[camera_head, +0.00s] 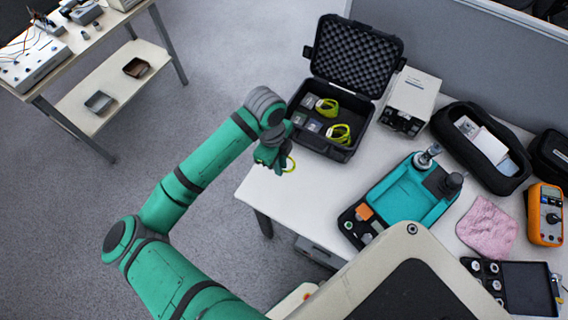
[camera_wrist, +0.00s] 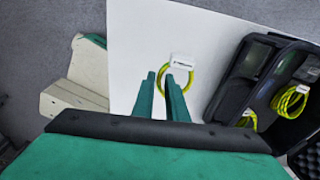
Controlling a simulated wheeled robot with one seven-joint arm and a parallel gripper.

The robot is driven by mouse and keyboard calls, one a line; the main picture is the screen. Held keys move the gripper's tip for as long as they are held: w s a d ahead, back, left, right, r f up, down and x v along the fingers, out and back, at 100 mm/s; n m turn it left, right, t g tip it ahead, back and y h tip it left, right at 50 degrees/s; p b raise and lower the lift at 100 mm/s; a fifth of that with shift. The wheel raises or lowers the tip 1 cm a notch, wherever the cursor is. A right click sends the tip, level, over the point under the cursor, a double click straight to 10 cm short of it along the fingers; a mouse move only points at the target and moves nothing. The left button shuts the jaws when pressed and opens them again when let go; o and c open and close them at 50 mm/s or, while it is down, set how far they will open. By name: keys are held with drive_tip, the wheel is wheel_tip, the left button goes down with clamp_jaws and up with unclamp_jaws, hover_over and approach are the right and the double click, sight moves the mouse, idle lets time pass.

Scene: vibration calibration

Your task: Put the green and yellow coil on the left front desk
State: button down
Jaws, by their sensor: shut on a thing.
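A green and yellow coil (camera_wrist: 191,78) with a white tag (camera_wrist: 183,61) is at the fingertips of my gripper (camera_wrist: 164,80) in the wrist view. My gripper is shut on it, over the white desk top. In the head view my gripper (camera_head: 272,160) is by the desk's left edge, and a small part of the coil (camera_head: 291,164) shows beside it. I cannot tell how high the coil is above the desk (camera_head: 290,200). The left front desk (camera_head: 75,45) seems to be the one at the upper left, with a lower shelf (camera_head: 118,84).
An open black case (camera_head: 345,153) holds two more green and yellow coils (camera_head: 327,107). A white box (camera_head: 412,95), a teal tray (camera_head: 405,195), a pink cloth (camera_head: 488,228) and an orange meter (camera_head: 545,213) crowd the desk. Grey floor lies between the two desks.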

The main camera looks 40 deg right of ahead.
drive_tip(key=d+f, duration=0.1)
drive_tip(key=w+d+f, duration=0.1)
drive_tip(key=f, duration=0.1)
drive_tip(key=w+d+f, duration=0.1)
drive_tip(key=f, duration=0.1)
drive_tip(key=shift+w, duration=0.15)
drive_tip(key=shift+f, duration=1.45)
drive_tip(key=shift+f, duration=0.1)
drive_tip(key=c, duration=1.7)
unclamp_jaws()
drive_tip(key=shift+c, duration=0.2)
